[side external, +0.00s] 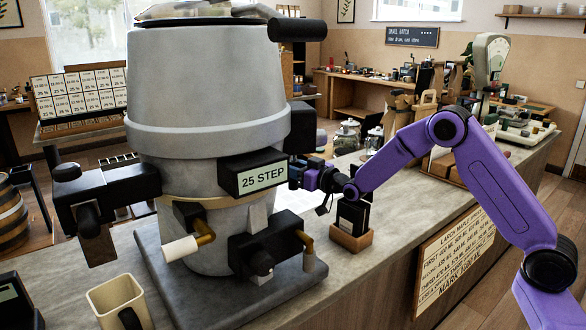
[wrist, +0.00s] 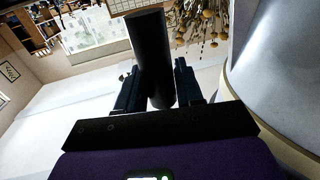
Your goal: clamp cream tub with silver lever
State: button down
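The large pale tub (side external: 205,85) stands upright on a grey column with a "25 STEP" label (side external: 262,178). Its curved side also shows at the right of the wrist view (wrist: 285,75). My gripper (side external: 296,174) is at the right side of this machine, just beside the label. In the wrist view, a dark cylindrical handle (wrist: 148,45) runs between the two fingers of my gripper (wrist: 160,88). I cannot tell whether the fingers press on it. I cannot pick out a clearly silver lever; a small grey upright piece (side external: 258,212) stands below the label.
A cream jug (side external: 118,303) stands at front left. A wooden-based dark box (side external: 352,228) sits below my gripper. The counter (side external: 395,215) is clear to its right.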

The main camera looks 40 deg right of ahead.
jog(key=shift+s+r+g, duration=0.2)
jog(key=shift+s+g, duration=0.25)
jog(key=shift+g, duration=0.05)
jog(key=shift+s+r+m+g+h, duration=0.2)
jog(key=shift+s+m+g+h, duration=0.1)
jog(key=shift+s+g, duration=1.25)
jog(key=shift+w, duration=0.1)
jog(key=c, duration=0.8)
grip_release()
jog(key=v, duration=1.7)
jog(key=shift+s+d, duration=0.1)
jog(key=shift+s, duration=0.15)
